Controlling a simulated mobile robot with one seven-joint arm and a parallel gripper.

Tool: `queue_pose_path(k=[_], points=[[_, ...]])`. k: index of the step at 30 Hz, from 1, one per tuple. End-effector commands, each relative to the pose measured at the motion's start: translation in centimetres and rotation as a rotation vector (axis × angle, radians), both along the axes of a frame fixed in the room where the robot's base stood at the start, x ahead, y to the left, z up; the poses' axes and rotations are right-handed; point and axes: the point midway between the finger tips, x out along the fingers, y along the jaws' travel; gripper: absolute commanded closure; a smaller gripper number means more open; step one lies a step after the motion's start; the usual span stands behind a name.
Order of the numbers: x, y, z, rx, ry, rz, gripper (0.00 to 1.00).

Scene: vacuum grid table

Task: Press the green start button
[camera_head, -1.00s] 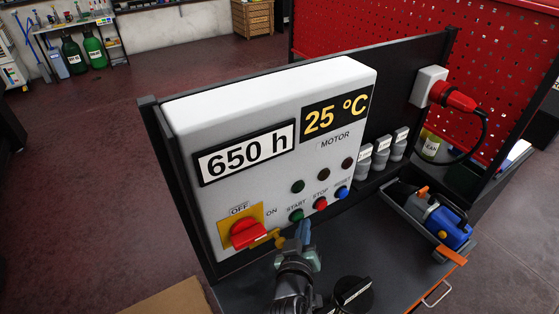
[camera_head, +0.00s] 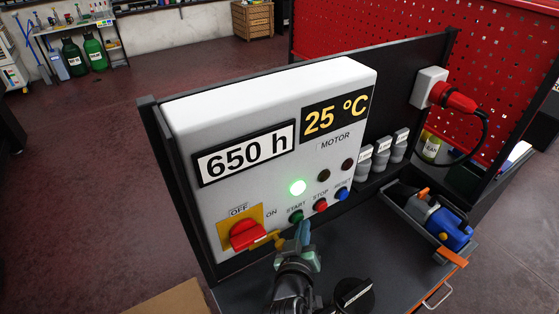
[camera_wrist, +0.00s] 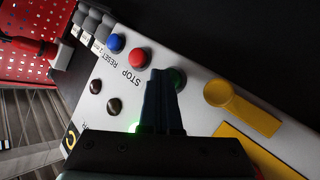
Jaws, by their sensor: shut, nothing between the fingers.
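The green start button (camera_head: 296,216) sits on the lower front of the white control panel (camera_head: 222,130), left of the red stop button (camera_head: 320,206) and the blue reset button (camera_head: 342,194). The lamp (camera_head: 297,187) above it glows bright green. My gripper (camera_head: 304,236) is shut and empty, with its tips at the start button. In the wrist view my fingers (camera_wrist: 162,92) reach the green button (camera_wrist: 177,77) and partly cover it. I cannot tell whether the tips still touch it.
A red rotary switch (camera_head: 248,235) on a yellow plate, with a yellow piece (camera_head: 266,240) beside it, is left of the button. Grey connectors (camera_head: 382,152) and a red plug (camera_head: 452,97) are to the right. A blue pump (camera_head: 446,224) sits in a tray at right.

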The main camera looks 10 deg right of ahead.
Motion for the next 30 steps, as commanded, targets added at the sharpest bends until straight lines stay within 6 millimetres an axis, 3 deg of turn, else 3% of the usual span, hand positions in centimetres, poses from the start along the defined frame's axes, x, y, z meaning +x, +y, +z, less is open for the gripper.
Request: queue_pose_path(k=[8,22,30], points=[[-0.4,-0.1,0.1,0.0,0.001,0.0,1.0],[-4.7,-1.7,0.2,0.002,0.003,-0.001,1.0],[-5.7,-2.1,0.0,0.002,0.0,-0.002,1.0]])
